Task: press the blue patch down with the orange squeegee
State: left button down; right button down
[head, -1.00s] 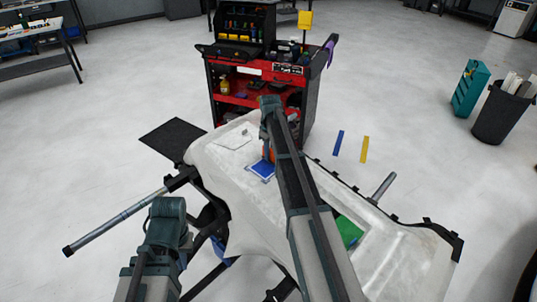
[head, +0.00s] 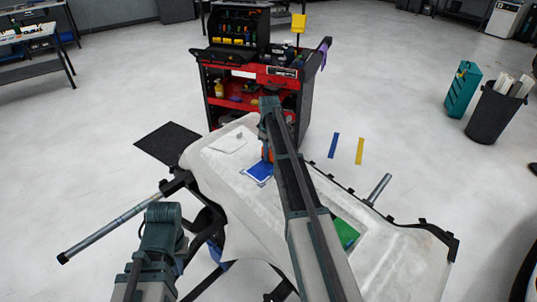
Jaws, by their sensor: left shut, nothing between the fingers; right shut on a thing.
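The blue patch (head: 258,173) lies on the pale, curved panel (head: 215,165), near its upper middle in the head view. A pale edge shows around part of the patch. My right gripper (head: 267,150) points down at the patch's upper right edge and is shut on the orange squeegee (head: 270,156). Only a small orange piece shows; my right arm hides the rest and part of the patch. I cannot tell whether the squeegee's edge touches the patch. My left arm is at the lower left, off the panel; its fingers are hidden.
A green piece (head: 346,233) lies on the panel's lower right. The panel rests on a black stand with bars (head: 115,228). A red tool cart (head: 295,100) stands behind it. Blue (head: 333,145) and yellow (head: 360,150) strips lie on the floor to the right.

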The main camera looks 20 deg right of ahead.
jog(key=shift+w+d, duration=0.35)
jog(key=shift+d, duration=0.4)
notch_tip(320, 180, up, 7)
jog(key=p, duration=0.7)
dwell(0.7)
